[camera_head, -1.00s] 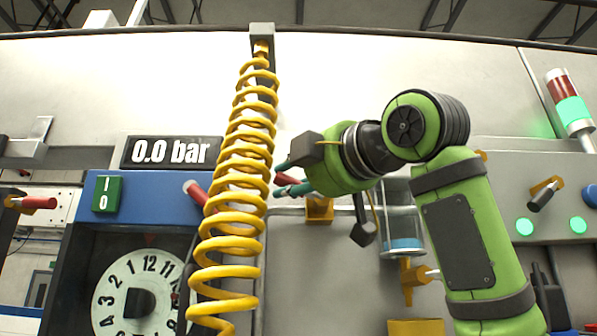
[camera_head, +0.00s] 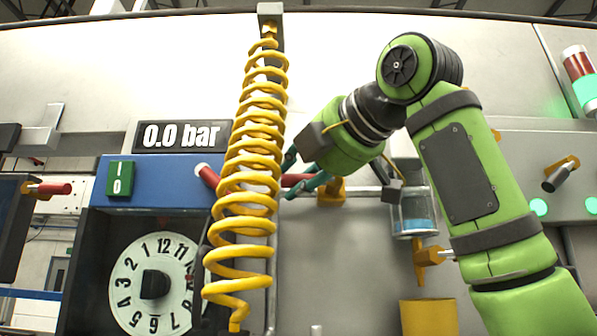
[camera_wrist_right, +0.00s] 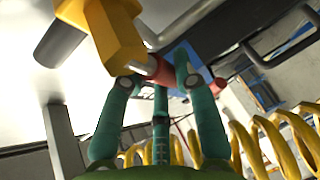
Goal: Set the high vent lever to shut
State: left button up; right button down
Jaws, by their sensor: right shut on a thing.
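A red lever (camera_head: 295,181) sits on a yellow valve body (camera_head: 331,191) on the light panel, just right of the yellow coiled hose, and points left, nearly level. My right gripper (camera_head: 298,175), with teal fingers, is shut on this lever. In the right wrist view the red lever (camera_wrist_right: 160,72) lies between the fingertips (camera_wrist_right: 158,84), beside the yellow valve body (camera_wrist_right: 115,38). The fingers partly cover the lever, and I see no label on it. My left gripper is not in view.
The yellow coiled hose (camera_head: 249,150) hangs close to the left of my fingers. Further left are another red lever (camera_head: 208,176), a "0.0 bar" display (camera_head: 182,135) and a dial (camera_head: 153,285).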

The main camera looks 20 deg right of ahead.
jog(key=shift+d, duration=0.1)
jog(key=c, duration=1)
grip_release()
jog(key=shift+c, duration=0.2)
jog(key=shift+o, duration=0.6)
jog(key=shift+w, duration=0.35)
jog(key=v, duration=1.2)
jog(key=shift+d, duration=0.1)
